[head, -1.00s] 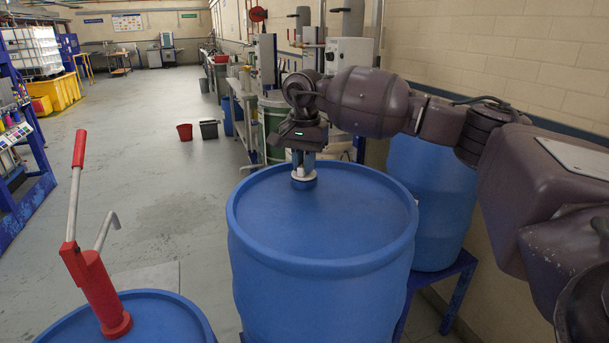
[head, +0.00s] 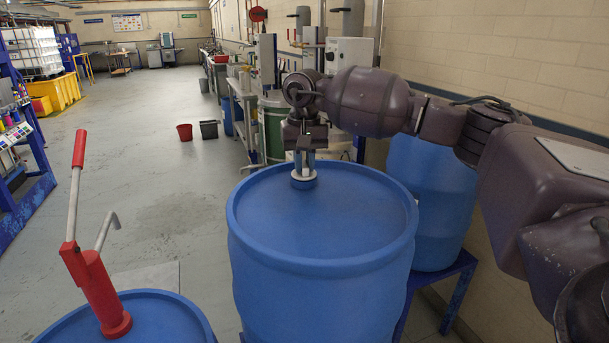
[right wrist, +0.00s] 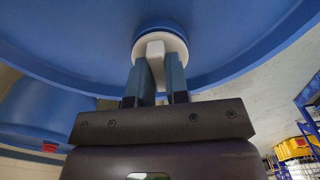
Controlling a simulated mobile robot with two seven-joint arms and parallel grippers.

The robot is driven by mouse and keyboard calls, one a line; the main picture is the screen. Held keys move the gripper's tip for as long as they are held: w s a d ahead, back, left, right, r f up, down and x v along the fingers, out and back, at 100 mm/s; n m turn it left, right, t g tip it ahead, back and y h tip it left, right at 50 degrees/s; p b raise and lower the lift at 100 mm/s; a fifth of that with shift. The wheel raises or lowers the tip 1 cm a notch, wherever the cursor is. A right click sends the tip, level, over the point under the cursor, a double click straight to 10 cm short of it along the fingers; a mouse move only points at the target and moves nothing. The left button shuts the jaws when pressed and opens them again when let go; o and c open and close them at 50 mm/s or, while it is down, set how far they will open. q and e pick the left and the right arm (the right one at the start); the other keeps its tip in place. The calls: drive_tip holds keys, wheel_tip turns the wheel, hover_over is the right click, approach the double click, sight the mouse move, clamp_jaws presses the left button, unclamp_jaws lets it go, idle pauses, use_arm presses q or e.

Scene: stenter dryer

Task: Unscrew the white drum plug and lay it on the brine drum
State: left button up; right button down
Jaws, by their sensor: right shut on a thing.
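The white drum plug (head: 303,176) sits on the raised blue bung neck near the far edge of the big blue drum's lid (head: 335,215). My right gripper (head: 304,168) points straight down over it, shut on the plug. In the right wrist view, the plug (right wrist: 176,44) is a round white disc with a raised block, and the two fingers (right wrist: 155,75) stand on either side of that block. The plug is upright and appears still seated at the neck. My left gripper is not in view. No label is readable on the drum, so I cannot tell its contents.
A second blue drum with a red hand pump (head: 97,285) stands at the front left. Another blue drum (head: 432,190) stands behind the big drum at right, near the wall. The rest of the big drum's lid is bare. Open floor (head: 150,180) lies to the left.

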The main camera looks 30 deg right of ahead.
drive_tip(key=shift+n, duration=1)
drive_tip(key=c, duration=1)
unclamp_jaws()
drive_tip(key=shift+c, duration=0.2)
drive_tip(key=shift+c, duration=0.7)
